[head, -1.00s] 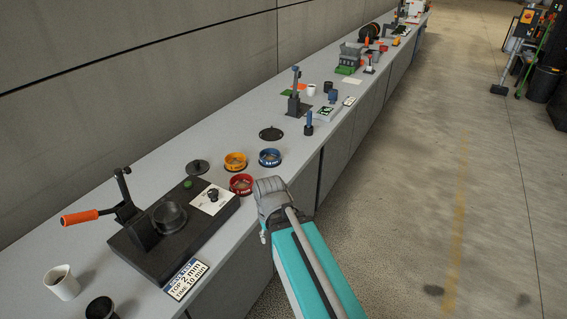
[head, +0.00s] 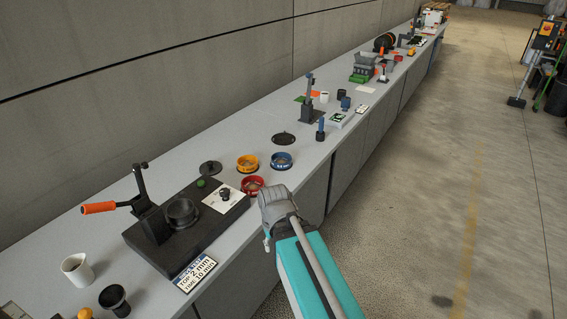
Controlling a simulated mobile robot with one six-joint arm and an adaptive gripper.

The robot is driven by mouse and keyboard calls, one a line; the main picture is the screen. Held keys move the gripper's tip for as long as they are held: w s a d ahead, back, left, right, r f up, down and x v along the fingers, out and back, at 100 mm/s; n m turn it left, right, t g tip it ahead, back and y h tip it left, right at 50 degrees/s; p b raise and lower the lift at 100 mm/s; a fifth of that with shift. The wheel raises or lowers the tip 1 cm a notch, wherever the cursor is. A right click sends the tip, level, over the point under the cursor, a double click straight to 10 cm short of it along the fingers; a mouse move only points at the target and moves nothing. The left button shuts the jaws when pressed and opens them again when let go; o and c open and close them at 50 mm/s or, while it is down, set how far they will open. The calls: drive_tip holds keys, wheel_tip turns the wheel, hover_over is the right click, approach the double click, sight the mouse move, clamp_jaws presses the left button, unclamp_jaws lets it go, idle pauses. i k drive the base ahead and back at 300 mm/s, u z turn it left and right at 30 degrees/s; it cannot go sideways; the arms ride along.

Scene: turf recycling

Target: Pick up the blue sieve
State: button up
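The blue sieve (head: 282,161) is a round ring with a pale mesh, lying flat on the grey bench near its front edge. My gripper's fingers are hidden behind the arm's end.
The bench (head: 225,118) runs along a wall into the distance. A black sieve shaker (head: 185,225) with an orange-handled lever (head: 98,208) stands at left. Black lids (head: 284,138), a white cup (head: 77,269) and a lever stand (head: 311,108) are on the bench.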

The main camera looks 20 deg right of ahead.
sight(280, 161)
drive_tip(key=u, duration=0.05)
drive_tip(key=i, duration=0.95)
drive_tip(key=z, duration=0.05)
